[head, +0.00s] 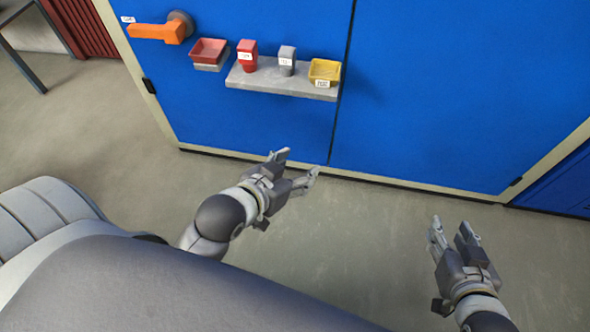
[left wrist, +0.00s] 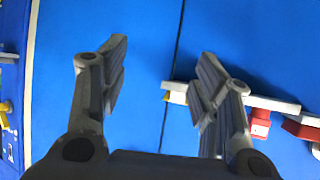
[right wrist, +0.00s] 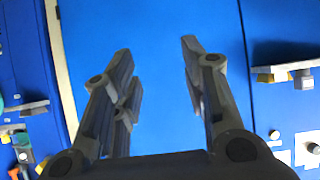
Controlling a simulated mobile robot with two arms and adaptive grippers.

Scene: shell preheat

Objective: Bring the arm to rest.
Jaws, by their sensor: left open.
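My left gripper (head: 299,163) is open and empty in the head view, held in front of the blue cabinet (head: 430,90), below the grey shelf (head: 262,80). In the left wrist view my left gripper's fingers (left wrist: 163,50) stand wide apart, with only blue panel between them. My right gripper (head: 450,226) is at the lower right over the floor. In the right wrist view its fingers (right wrist: 156,50) are apart, with nothing between them. Neither gripper touches the shelf or its items.
The floor (head: 360,240) between my grippers is clear.

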